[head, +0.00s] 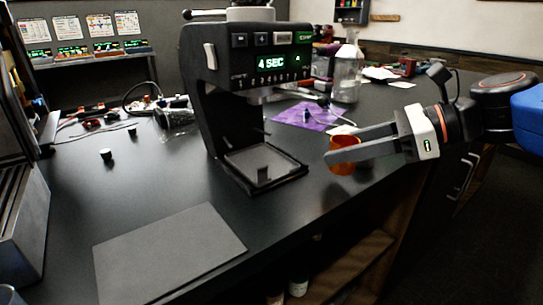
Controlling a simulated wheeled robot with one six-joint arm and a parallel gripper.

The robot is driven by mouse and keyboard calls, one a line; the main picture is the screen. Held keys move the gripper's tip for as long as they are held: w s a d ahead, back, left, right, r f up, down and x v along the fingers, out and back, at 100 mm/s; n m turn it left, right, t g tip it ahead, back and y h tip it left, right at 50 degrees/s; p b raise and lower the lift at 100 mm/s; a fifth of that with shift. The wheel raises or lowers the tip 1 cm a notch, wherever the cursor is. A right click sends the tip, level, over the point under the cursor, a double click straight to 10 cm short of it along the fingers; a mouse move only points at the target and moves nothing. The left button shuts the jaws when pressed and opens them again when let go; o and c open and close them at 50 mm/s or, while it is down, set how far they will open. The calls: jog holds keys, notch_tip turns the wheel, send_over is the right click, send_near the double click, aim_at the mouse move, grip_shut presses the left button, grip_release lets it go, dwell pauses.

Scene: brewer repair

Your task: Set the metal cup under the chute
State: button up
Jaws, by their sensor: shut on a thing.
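The brewer machine (205,85) stands upright on the dark counter, with a lit display reading "4 SEC". Its chute (262,97) seems to be under the head, though it is partly in shadow. The square drip tray (284,172) at its base is bare except for a small dark upright piece. A copper-orange metal cup (343,168) is right of the machine. My gripper (340,152) reaches in from the right and is shut on the cup. Its fingers hide the cup's middle. The cup is apart from the tray; I cannot tell its exact height above the counter.
A flat grey mat (170,255) is at the front left. Small black knobs (106,154) and cables sit farther left. The counter's front edge runs close below the tray.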

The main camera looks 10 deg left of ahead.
jog(key=shift+w+d+f, duration=0.1)
jog(key=shift+w, duration=0.1)
jog(key=shift+a, duration=0.25)
jog(key=a, duration=0.4)
jog(key=w+a, duration=0.1)
jog(key=a, duration=0.9)
jog(key=shift+w+a, duration=0.1)
jog(key=shift+w, duration=0.3)
jog(key=a, duration=0.3)
jog(key=shift+w+a+f, duration=0.1)
jog(key=shift+w+a, duration=0.05)
jog(key=shift+w, duration=0.05)
jog(key=shift+f, duration=0.65)
jog(key=shift+f, duration=0.15)
jog(key=o, duration=1.1)
jog(key=shift+o, duration=0.2)
